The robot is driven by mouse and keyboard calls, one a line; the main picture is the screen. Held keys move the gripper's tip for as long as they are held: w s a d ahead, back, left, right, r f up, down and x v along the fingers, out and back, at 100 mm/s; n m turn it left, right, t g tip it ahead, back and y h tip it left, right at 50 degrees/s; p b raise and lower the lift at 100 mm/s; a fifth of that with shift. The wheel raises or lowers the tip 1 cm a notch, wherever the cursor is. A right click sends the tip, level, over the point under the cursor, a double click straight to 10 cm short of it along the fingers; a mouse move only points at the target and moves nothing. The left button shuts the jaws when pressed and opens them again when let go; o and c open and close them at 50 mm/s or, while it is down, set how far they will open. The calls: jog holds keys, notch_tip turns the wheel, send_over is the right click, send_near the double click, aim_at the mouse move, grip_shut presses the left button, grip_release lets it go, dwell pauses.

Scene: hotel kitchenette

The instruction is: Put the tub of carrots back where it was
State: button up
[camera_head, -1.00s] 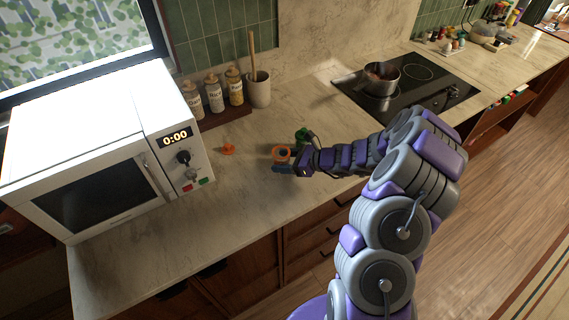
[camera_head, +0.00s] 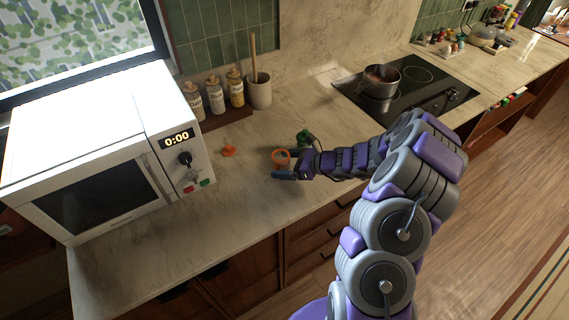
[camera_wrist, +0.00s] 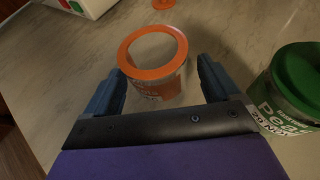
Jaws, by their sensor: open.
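The tub of carrots (camera_head: 281,164) has an orange rim and stands on the counter in the head view. In the wrist view the same tub (camera_wrist: 160,88) is upright, its top open within the orange rim. My gripper (camera_wrist: 161,72) is open, with a dark blue finger on each side of the near part of the tub; I cannot tell whether either touches it. In the head view my gripper (camera_head: 288,166) is low over the counter beside the tub. A small orange piece, perhaps its lid (camera_head: 229,150), lies on the counter to the left.
A green-lidded tub labelled as peas (camera_wrist: 292,85) stands close to the right finger; it also shows behind my gripper (camera_head: 303,137). A microwave (camera_head: 100,150) is at the left, jars (camera_head: 215,95) at the back, and a pan (camera_head: 380,82) on the hob. The counter front is clear.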

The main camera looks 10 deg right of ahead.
jog(key=p+v, duration=0.2)
jog(key=v, duration=0.9)
jog(key=shift+s+d, duration=0.1)
jog(key=shift+d, duration=0.15)
jog(key=shift+s+r, duration=0.1)
jog(key=shift+r, duration=0.05)
jog(key=s+a+r+n+g+h, duration=0.2)
jog(key=s+a+r+n+g, duration=0.6)
jog(key=s+a+r+n, duration=0.75)
jog(key=s+d+n+h, duration=0.3)
jog(key=s+n+h, duration=0.1)
jog(key=s, duration=0.6)
jog(key=s+d+r+n+g+h, duration=0.1)
jog(key=s+n+h, duration=0.4)
jog(key=s, duration=0.5)
jog(key=shift+s+d+r, duration=0.3)
jog(key=shift+s+d, duration=0.1)
jog(key=shift+d, duration=0.45)
jog(key=shift+d, duration=0.1)
